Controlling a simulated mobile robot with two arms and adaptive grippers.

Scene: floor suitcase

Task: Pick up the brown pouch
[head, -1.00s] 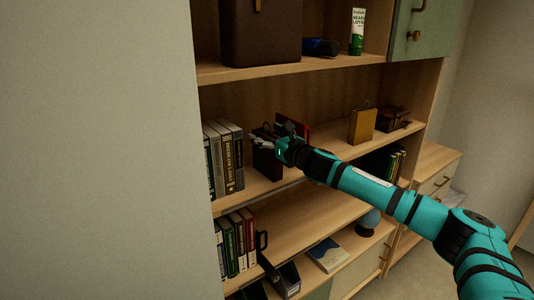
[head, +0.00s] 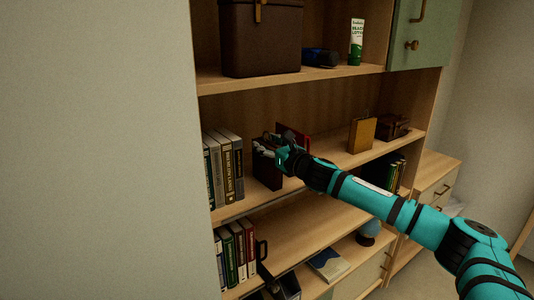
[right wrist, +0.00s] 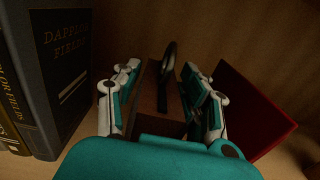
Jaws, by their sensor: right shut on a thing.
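The brown pouch (head: 267,173) is a dark brown, upright, box-like thing on the middle shelf, right of the row of books. My right gripper (head: 277,143) is at its upper part and shut on it. In the right wrist view the pouch (right wrist: 160,122) is between the two fingers, with a dark loop-shaped handle standing up from its top. The pouch looks upright; whether its base touches the shelf is hard to tell. My left gripper is not in view.
Grey and dark books (head: 227,165) stand close to the left. A red thing (right wrist: 252,108) is just right of the fingers. A tan upright thing (head: 362,135) and a small brown case (head: 394,127) are farther right. The upper shelf (head: 300,78) is overhead.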

